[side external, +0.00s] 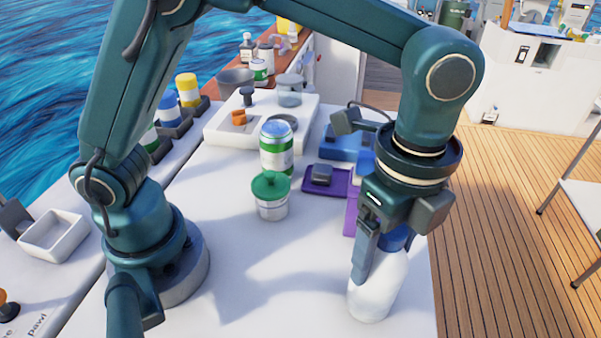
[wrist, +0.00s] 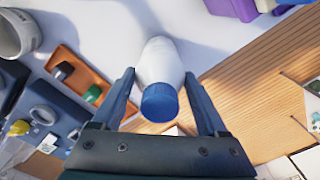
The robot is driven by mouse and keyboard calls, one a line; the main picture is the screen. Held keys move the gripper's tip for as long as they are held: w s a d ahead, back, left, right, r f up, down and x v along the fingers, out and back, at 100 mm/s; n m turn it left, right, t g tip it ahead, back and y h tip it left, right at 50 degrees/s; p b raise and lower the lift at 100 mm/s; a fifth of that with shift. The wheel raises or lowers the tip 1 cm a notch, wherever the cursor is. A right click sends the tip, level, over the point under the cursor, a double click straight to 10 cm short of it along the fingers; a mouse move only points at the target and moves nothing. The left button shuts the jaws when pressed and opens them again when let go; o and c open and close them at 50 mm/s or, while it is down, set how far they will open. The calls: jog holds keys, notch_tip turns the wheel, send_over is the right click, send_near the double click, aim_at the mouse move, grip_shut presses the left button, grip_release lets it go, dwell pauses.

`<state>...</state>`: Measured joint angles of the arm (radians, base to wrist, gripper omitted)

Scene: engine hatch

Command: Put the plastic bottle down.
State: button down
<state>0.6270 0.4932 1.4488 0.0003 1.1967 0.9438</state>
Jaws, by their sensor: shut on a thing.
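The plastic bottle (side external: 375,290) is white with a blue cap and stands upright at the right front part of the white table (side external: 250,300). My gripper (side external: 378,255) is over its top, with its fingers around the upper part of the bottle. In the wrist view the bottle (wrist: 160,64) shows between the two fingers of my gripper (wrist: 160,92), blue cap toward the camera. I cannot tell for sure whether its base touches the table.
A green-lidded cup (side external: 271,196) and a green and white can (side external: 276,148) stand mid-table. A purple tray (side external: 327,190) with a grey block lies behind the gripper. The table's right edge drops to a wooden deck (side external: 500,240). The front middle of the table is clear.

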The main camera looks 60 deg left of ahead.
jog(key=shift+f, duration=0.1)
grip_release()
